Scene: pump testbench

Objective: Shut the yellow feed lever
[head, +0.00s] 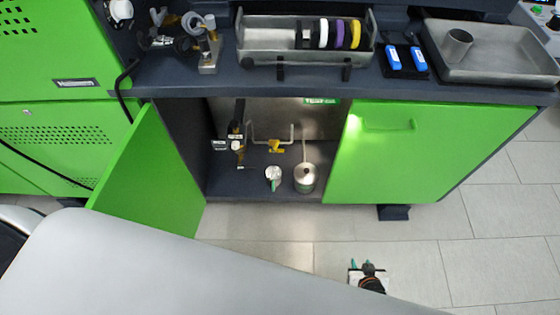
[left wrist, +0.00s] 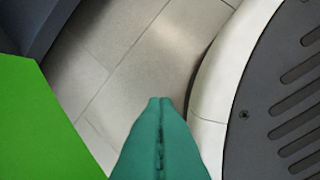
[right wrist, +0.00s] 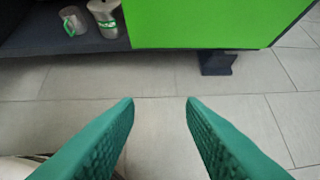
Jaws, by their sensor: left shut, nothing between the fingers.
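The yellow feed lever (head: 276,146) sits on a grey pipe inside the open lower cabinet, near its back wall. It looks small in the head view, and its exact angle is hard to tell. My right gripper (head: 361,265) is over the floor in front of the cabinet, below the closed right door. In the right wrist view its green fingers (right wrist: 160,103) are apart with nothing between them. My left gripper (left wrist: 160,100) is shut and empty, pointing at the floor beside the open left door. It is hidden in the head view.
The open green left door (head: 150,165) swings out left of the opening; the right door (head: 430,150) is closed. A metal canister (head: 305,178) and a cup with a green handle (head: 273,175) stand on the cabinet floor.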

